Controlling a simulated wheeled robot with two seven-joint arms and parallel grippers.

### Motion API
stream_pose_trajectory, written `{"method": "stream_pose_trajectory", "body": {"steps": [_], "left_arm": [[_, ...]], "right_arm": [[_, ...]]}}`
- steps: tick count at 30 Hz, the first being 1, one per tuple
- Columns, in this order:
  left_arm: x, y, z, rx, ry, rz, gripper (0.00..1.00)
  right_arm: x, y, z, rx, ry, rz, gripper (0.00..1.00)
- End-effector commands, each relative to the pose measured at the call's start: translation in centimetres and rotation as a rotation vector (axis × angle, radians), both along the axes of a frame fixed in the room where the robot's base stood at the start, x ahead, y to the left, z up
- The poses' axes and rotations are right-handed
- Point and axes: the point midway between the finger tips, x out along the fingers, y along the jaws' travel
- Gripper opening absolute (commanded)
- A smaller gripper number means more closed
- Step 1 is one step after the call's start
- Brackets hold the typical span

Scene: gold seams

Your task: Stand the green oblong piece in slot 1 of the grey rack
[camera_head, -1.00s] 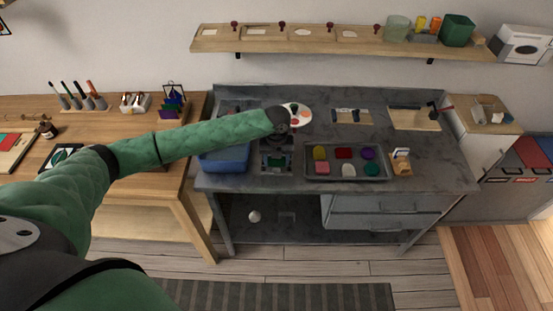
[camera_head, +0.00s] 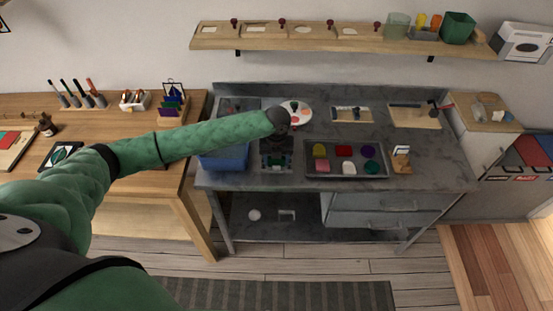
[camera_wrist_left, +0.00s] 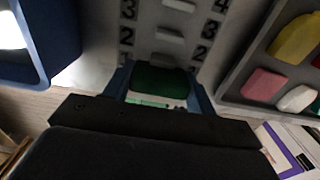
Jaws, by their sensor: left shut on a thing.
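My left gripper (camera_head: 276,160) points down over the grey worktop, between the blue bin and the tray of coloured pieces. In the left wrist view the gripper (camera_wrist_left: 160,88) is shut on the green oblong piece (camera_wrist_left: 160,79), one finger at each end. The grey rack (camera_wrist_left: 148,32) lies just beyond the piece, with pale slot bars between columns of numbers; 2, 3 and part of 4 are readable. The held piece is at the rack's near end, by the row below 2. I cannot tell how deep it sits. My right gripper is not in view.
A blue bin (camera_head: 222,160) stands close on the left. A grey tray (camera_head: 312,172) with several coloured pieces is close on the right, and a small wooden card holder (camera_head: 401,161) is beyond it. A round palette (camera_head: 296,113) lies behind my gripper.

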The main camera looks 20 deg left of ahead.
Motion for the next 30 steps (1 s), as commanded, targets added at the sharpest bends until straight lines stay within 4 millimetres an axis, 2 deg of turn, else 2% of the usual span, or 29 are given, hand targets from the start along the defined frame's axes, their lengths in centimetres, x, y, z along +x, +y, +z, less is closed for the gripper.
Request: {"method": "stream_pose_trajectory", "body": {"steps": [29, 30], "left_arm": [[-0.01, 0.00, -0.92, 0.000, 0.000, 0.000, 0.31], [-0.01, -0.01, -0.92, 0.000, 0.000, 0.000, 0.60]], "right_arm": [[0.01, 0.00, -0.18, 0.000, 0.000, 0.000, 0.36], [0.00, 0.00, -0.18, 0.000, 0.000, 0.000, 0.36]]}}
